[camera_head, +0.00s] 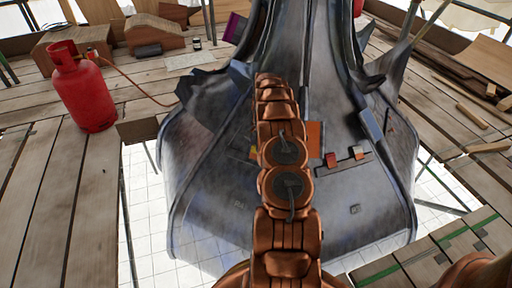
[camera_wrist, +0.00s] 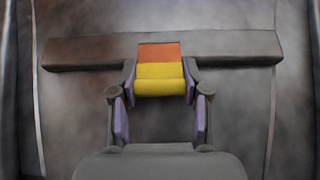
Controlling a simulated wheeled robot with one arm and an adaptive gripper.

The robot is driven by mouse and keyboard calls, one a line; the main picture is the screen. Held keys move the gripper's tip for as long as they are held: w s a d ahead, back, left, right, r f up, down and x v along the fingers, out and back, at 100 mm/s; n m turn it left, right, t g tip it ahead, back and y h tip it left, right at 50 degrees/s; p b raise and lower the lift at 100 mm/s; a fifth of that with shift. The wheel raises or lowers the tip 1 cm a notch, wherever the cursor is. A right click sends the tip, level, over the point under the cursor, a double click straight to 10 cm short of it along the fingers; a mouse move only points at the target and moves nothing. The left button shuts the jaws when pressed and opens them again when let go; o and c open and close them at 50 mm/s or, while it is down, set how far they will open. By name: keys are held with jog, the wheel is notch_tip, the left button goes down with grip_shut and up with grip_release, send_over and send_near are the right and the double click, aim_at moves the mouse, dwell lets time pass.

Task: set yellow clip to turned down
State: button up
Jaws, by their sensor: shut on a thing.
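The yellow clip (camera_wrist: 160,80) is at the centre of the wrist view, on a dark ledge across the grey metal sheet. An orange patch (camera_wrist: 160,51) lies directly above its yellow part. My gripper (camera_wrist: 160,76) has one finger on each side of the clip and is shut on it. The clip's yellow part faces the camera below the orange; its exact tilt is hard to tell. In the head view my copper-coloured arm hides the gripper and most of the clip; only a small yellow bit (camera_head: 253,152) shows left of the arm.
A red clip (camera_head: 331,160) and an orange-tan clip (camera_head: 358,152) sit on the grey spire (camera_head: 215,190), right of my arm. A red gas cylinder (camera_head: 85,90) with a hose stands on the planks at left. An open gap surrounds the spire's base.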

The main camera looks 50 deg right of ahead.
jog(key=shift+w, duration=0.3)
jog(key=o, duration=1)
jog(key=shift+a+f, duration=0.1)
jog(key=shift+o, duration=0.7)
jog(key=shift+s, duration=0.25)
jog(key=v, duration=1.2)
jog(key=shift+d, duration=0.3)
jog(key=shift+f, duration=0.1)
